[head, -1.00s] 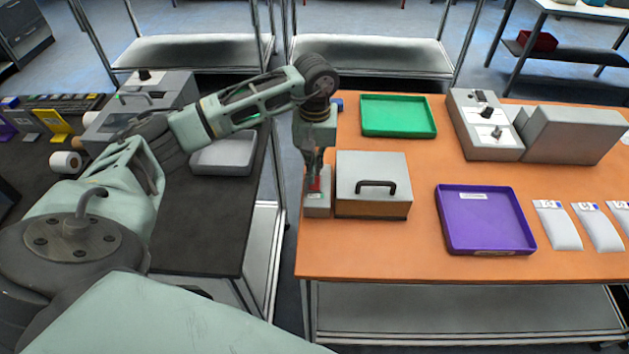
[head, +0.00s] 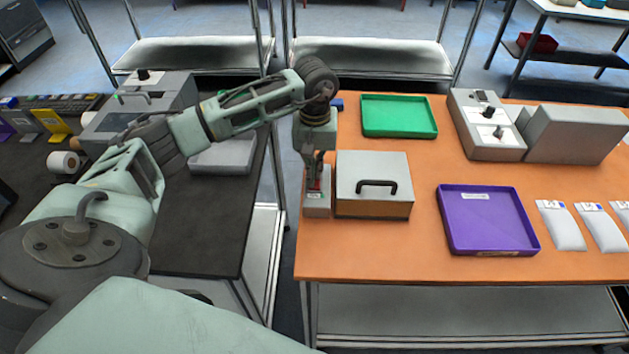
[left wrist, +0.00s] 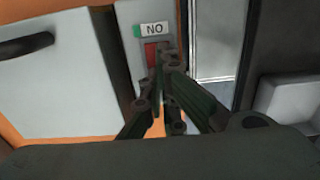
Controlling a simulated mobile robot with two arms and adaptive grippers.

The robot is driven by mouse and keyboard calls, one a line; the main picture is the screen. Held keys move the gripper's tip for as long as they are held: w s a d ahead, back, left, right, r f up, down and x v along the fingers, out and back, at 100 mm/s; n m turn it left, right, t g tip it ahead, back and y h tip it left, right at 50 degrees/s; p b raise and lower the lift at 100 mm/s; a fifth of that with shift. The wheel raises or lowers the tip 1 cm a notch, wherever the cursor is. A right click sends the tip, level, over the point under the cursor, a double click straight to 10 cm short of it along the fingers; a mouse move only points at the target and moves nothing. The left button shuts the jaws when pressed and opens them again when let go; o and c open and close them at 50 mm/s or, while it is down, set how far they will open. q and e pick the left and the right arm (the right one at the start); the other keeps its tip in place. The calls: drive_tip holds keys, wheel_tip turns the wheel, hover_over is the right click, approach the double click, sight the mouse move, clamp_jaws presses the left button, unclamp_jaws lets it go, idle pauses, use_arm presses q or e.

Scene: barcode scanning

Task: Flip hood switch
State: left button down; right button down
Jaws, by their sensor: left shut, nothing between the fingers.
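The hood (head: 372,170), a grey box with a black handle, stands on the orange table. A narrow grey switch housing (head: 317,208) adjoins its left side. In the left wrist view the housing (left wrist: 138,20) carries a white label (left wrist: 154,29) reading upside down as "ON", with a green patch beside it. A red switch (left wrist: 151,54) sits below the label in that picture. My left gripper (head: 314,184) points down over the housing, shut and empty. Its fingertips (left wrist: 161,64) partly cover the red switch; I cannot tell whether they touch it. My right gripper is not in view.
A green tray (head: 399,133) lies behind the hood and a purple tray (head: 486,247) to its right. White pouches (head: 561,226) lie farther right. A grey device with knobs (head: 482,141) stands at the back. A gap separates the orange table from the dark table (head: 205,235).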

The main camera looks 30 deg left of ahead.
use_arm(q)
drive_tip(key=shift+s+f, duration=0.1)
drive_tip(key=shift+f, duration=0.15)
drive_tip(key=shift+r, duration=0.15)
drive_tip(key=shift+r+p, duration=0.4)
drive_tip(key=shift+r, duration=0.45)
drive_tip(key=shift+r+p, duration=1.15)
drive_tip(key=shift+r, duration=1.45)
drive_tip(key=shift+f, duration=0.1)
